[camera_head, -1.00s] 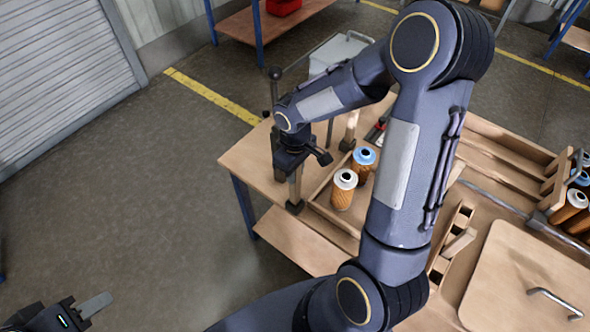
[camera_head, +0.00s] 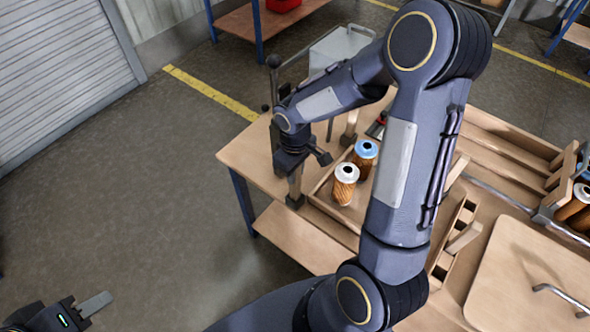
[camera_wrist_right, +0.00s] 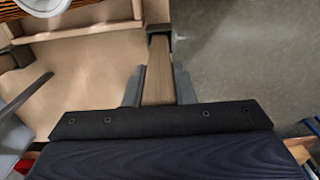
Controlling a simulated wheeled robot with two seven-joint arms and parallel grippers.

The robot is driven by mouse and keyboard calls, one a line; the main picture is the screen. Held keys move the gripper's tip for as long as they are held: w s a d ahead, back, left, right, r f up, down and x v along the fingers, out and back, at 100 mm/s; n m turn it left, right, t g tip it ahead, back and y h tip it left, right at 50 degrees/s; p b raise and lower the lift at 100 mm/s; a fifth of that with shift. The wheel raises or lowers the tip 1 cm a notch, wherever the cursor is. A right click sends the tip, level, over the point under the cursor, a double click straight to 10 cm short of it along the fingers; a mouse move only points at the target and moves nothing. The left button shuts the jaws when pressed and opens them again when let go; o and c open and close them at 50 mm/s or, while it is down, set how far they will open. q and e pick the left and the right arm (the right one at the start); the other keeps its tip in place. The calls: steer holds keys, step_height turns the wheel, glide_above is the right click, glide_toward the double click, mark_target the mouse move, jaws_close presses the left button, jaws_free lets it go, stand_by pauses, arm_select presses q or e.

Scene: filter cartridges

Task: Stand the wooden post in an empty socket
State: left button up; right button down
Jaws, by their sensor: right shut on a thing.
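My right gripper (camera_head: 293,163) is at the table's left end and is shut on a wooden post (camera_head: 295,184). The post hangs roughly upright with a dark lower end, by the table's edge; I cannot tell whether it touches anything. In the right wrist view the post (camera_wrist_right: 159,75) sits between the two fingers (camera_wrist_right: 158,90), its dark end pointing away. A wooden block with square sockets (camera_head: 442,262) lies on the table right of my right arm, partly hidden by it. A wooden piece lies slanted against that block. My left gripper (camera_head: 80,312) is at the lower left, over the floor, apart from everything.
Two cartridges, one white-topped (camera_head: 345,185) and one blue-topped (camera_head: 365,155), stand in a shallow wooden tray (camera_head: 322,187) right of the post. Another short post (camera_head: 350,128) stands behind them. A board with a metal handle (camera_head: 520,265) and a cartridge rack (camera_head: 560,185) occupy the right.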

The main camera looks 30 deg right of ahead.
steer(key=shift+f+b, duration=0.65)
steer(key=shift+f, duration=0.25)
steer(key=c, duration=1.1)
jaws_free()
step_height(320, 180, up, 7)
steer(key=shift+f, duration=0.1)
steer(key=shift+r, duration=0.55)
